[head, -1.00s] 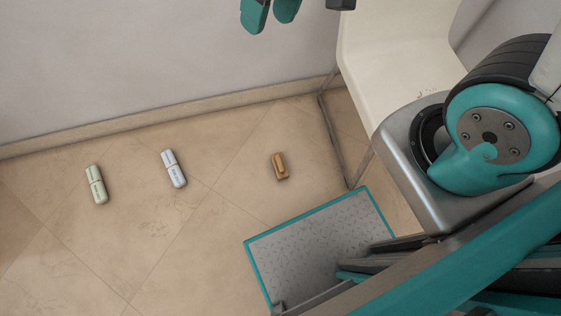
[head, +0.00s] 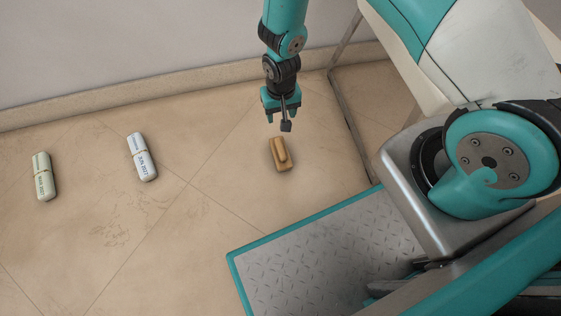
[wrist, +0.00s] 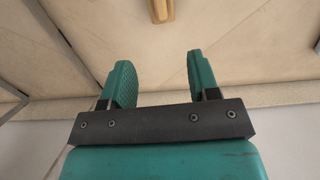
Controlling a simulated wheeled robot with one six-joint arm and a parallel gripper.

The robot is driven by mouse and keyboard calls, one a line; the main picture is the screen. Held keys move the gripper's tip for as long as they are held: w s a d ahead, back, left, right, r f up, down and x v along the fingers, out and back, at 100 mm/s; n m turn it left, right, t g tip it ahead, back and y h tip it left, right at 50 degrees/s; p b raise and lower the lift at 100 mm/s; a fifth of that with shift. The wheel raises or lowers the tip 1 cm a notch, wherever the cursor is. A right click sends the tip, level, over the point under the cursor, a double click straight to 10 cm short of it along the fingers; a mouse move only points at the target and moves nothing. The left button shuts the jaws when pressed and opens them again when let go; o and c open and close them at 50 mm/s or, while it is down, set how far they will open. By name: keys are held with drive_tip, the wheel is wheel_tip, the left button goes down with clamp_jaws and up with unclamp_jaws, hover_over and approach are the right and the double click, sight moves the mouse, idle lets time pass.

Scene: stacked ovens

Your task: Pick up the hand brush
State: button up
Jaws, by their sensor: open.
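The hand brush (head: 280,155) is a small tan wooden block with a raised grip, lying on the tiled floor right of centre in the head view. In the wrist view the brush (wrist: 161,9) shows at the top edge, partly cut off, beyond the fingertips. My gripper (head: 281,108) hangs above the floor on the wall side of the brush, apart from it. In the wrist view my gripper (wrist: 160,75) has its two teal fingers spread with nothing between them.
A white labelled bottle-like object (head: 142,157) and a pale green one (head: 43,177) lie on the floor to the left. The wall skirting (head: 150,90) runs behind. Floor around the brush is clear.

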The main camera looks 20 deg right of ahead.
drive_tip(key=b, duration=0.8)
approach(280, 147)
drive_tip(key=f, duration=0.5)
drive_tip(key=shift+d+f, duration=0.2)
drive_tip(key=f+b, duration=0.4)
drive_tip(key=f, duration=0.1)
drive_tip(key=shift+s+a+f, duration=0.1)
drive_tip(key=shift+a+f, duration=0.05)
drive_tip(key=shift+a, duration=0.1)
drive_tip(key=shift+c, duration=0.2)
clamp_jaws()
